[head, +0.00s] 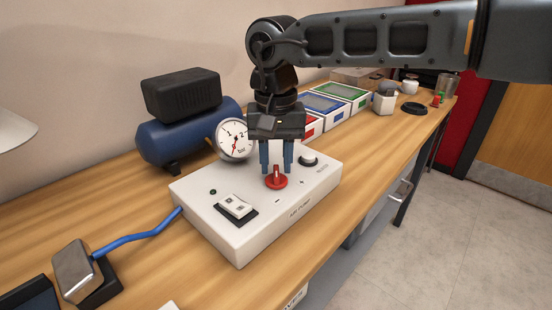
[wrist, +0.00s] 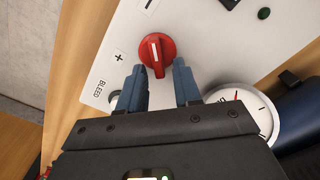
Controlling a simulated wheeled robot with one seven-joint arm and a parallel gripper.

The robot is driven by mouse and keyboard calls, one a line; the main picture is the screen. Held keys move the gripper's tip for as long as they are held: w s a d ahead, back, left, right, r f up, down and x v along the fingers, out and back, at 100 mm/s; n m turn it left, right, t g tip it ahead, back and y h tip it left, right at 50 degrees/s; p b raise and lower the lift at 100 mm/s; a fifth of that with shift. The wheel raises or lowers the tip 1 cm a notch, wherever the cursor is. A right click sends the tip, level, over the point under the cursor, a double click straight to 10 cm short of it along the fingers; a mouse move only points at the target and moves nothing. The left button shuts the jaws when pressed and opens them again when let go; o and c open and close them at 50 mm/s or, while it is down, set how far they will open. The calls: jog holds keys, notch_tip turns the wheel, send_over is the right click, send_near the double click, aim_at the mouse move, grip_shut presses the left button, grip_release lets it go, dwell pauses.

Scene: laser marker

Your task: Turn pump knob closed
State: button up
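The red pump knob (head: 276,180) sits on the top of the white air pump box (head: 240,246), between a minus and a plus mark. It also shows in the wrist view (wrist: 154,52), where a white line runs along its raised grip. My gripper (head: 276,170) points down over the box, close to the knob. I cannot tell the exact height of the tips over the box.
A pressure gauge (head: 235,139) stands behind the box, near my gripper. A blue compressor tank (head: 185,140) stands behind left. Coloured trays (head: 322,103) are behind right.

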aim_at(276, 166)
jog(key=shift+r, duration=3.9)
